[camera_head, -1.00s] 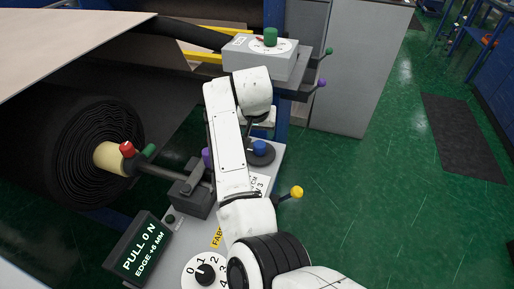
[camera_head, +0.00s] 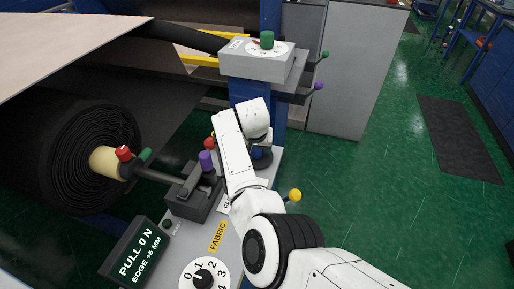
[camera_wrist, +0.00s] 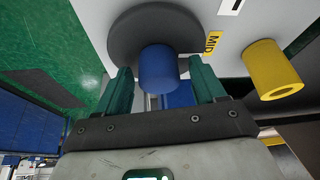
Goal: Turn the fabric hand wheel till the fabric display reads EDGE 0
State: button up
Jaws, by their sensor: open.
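The fabric display (camera_head: 138,254) at the lower left of the head view reads PULL 0 N, EDGE +6 MM. A dark round hand wheel with a blue knob (camera_head: 262,153) is partly hidden behind my arm in the head view. The wrist view shows the dark disc (camera_wrist: 128,35) and its blue knob (camera_wrist: 158,70) close up, next to a MID label. My gripper (camera_wrist: 161,82) is open, with one green finger on each side of the blue knob. I cannot tell whether the fingers touch it.
A yellow FABRIC label (camera_head: 217,237) and a numbered dial (camera_head: 203,276) are on the grey panel. A yellow-knobbed lever (camera_head: 295,195) sticks out at its right. A purple-knobbed lever (camera_head: 206,160) stands left of my arm. A yellow cylinder (camera_wrist: 272,70) is beside the wheel in the wrist view.

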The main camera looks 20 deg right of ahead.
jog(key=c, duration=1)
jog(key=shift+c, duration=0.2)
jog(key=shift+n+p, duration=0.4)
